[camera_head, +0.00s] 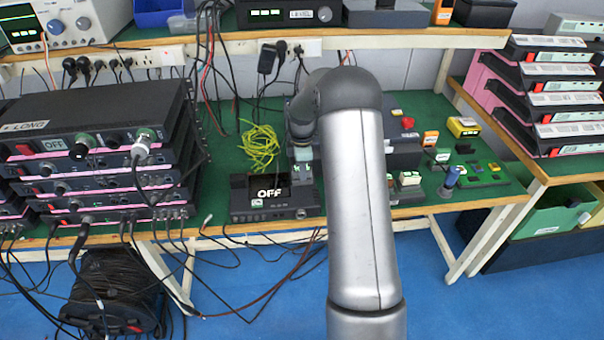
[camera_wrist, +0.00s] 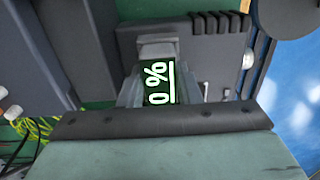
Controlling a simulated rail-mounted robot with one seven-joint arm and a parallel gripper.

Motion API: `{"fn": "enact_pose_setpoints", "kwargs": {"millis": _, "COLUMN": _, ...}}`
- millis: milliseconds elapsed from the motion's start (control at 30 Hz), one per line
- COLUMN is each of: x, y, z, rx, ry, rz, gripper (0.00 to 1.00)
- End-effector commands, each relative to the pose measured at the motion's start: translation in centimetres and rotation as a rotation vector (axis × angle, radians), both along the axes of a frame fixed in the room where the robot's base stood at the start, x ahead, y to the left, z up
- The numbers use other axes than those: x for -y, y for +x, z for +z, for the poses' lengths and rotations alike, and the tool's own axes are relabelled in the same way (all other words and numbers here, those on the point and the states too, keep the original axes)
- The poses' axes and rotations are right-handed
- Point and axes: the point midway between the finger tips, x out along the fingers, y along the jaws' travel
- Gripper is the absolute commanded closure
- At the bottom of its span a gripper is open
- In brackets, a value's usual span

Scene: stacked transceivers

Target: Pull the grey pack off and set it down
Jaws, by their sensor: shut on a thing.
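The grey pack (camera_wrist: 157,48) shows in the wrist view, with a small screen reading "0 %" in white on green. My gripper (camera_wrist: 158,88) is shut on it, with the jaws along its sides. In the head view my gripper (camera_head: 302,168) is at the right end of a dark device (camera_head: 262,214) whose screen reads "OFF". The pack is mostly hidden there by my gripper and arm. In the wrist view the device's dark grey body (camera_wrist: 200,45) lies right behind the pack. I cannot tell whether the two still touch.
A yellow-green cable coil (camera_head: 259,147) lies behind the device. Stacked transceivers (camera_head: 85,140) with cables stand at the left. Small boxes and a board with coloured parts (camera_head: 482,174) are to the right. The green bench (camera_head: 222,160) has little free room near the device.

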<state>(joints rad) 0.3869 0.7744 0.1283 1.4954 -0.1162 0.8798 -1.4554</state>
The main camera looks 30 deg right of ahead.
Motion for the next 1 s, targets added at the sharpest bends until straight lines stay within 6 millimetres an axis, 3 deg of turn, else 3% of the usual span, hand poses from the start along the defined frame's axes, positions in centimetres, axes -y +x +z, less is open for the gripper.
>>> {"fn": "enact_pose_setpoints", "kwargs": {"millis": 1000, "x": 0.0, "y": 0.0, "z": 3.2, "rx": 0.002, "ry": -0.001, "rz": 0.0, "gripper": 1.0}}
